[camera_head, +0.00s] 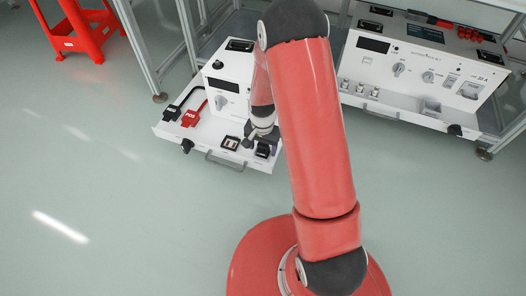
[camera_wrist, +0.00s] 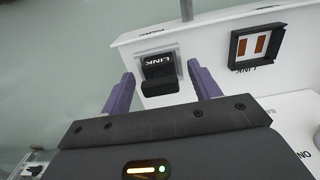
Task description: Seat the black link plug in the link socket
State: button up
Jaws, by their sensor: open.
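The black link plug (camera_wrist: 157,75), marked LINK, sits on a grey pad on the white tray in the wrist view. It also shows near the tray's front right in the head view (camera_head: 263,151). The link socket (camera_wrist: 256,47) is a dark square frame with two copper-coloured contacts, right of the plug in the wrist view. In the head view the socket (camera_head: 230,142) is left of the plug. My gripper (camera_wrist: 162,84) is open, its purple fingers on either side of the plug with gaps visible. In the head view my gripper (camera_head: 253,136) is partly hidden by my arm.
Red (camera_head: 192,116) and black (camera_head: 172,112) cabled connectors lie on the tray's left. A white cabinet (camera_head: 229,77) with a knob stands behind. A handle (camera_head: 222,161) runs along the front edge. Another panel unit (camera_head: 421,80) stands right.

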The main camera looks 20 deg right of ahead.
jog(key=shift+c, duration=0.4)
jog(key=c, duration=1.1)
jog(key=shift+r, duration=0.15)
